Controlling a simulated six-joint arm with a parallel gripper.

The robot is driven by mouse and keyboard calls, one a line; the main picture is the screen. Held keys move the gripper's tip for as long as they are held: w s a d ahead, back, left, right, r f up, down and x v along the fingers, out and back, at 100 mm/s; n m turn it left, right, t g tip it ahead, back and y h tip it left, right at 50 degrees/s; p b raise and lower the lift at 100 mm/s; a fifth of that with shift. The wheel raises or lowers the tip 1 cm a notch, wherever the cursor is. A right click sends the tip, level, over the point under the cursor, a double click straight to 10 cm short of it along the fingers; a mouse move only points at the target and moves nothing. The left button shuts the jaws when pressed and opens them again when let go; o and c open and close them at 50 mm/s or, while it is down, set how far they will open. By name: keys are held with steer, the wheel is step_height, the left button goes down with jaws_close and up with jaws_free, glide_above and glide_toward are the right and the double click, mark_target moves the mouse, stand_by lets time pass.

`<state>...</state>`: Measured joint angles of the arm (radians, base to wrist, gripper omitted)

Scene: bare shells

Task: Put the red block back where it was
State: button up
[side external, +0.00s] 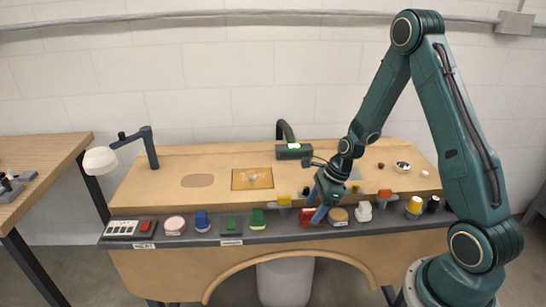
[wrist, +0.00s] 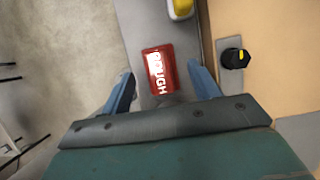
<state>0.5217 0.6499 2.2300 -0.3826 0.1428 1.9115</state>
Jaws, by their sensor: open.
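A red block (side external: 309,217) with white lettering that reads "ROUGH" lies on the dark front strip of the bench. In the wrist view the red block (wrist: 159,72) shows between the tips of my two blue fingers, with a gap on both sides. My gripper (side external: 317,206) is open and low over the strip, right at the block in the side view. It holds nothing. I cannot tell how far the fingertips are above the strip. Part of the block is hidden behind a finger in the side view.
A black knob (wrist: 235,58) is close by my right finger in the wrist view. Green blocks stand further left.

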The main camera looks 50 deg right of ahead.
steer(key=v, duration=0.9)
steer(key=shift+r, duration=0.3)
steer(key=shift+s+r, duration=0.1)
steer(key=s+a+r+n+t+h, duration=0.1)
steer(key=s+a+r+n, duration=0.5)
steer(key=n, duration=0.7)
steer(key=s+a+r+n+t+h, duration=0.1)
steer(key=s+a+r+n+h, duration=0.1)
steer(key=s+a+r+n, duration=0.4)
steer(key=s+r+n, duration=0.4)
steer(key=r+n, duration=0.3)
steer(key=n, duration=0.1)
steer(key=shift+s+a+r, duration=0.2)
steer(key=shift+s+a, duration=0.1)
steer(key=shift+s, duration=0.1)
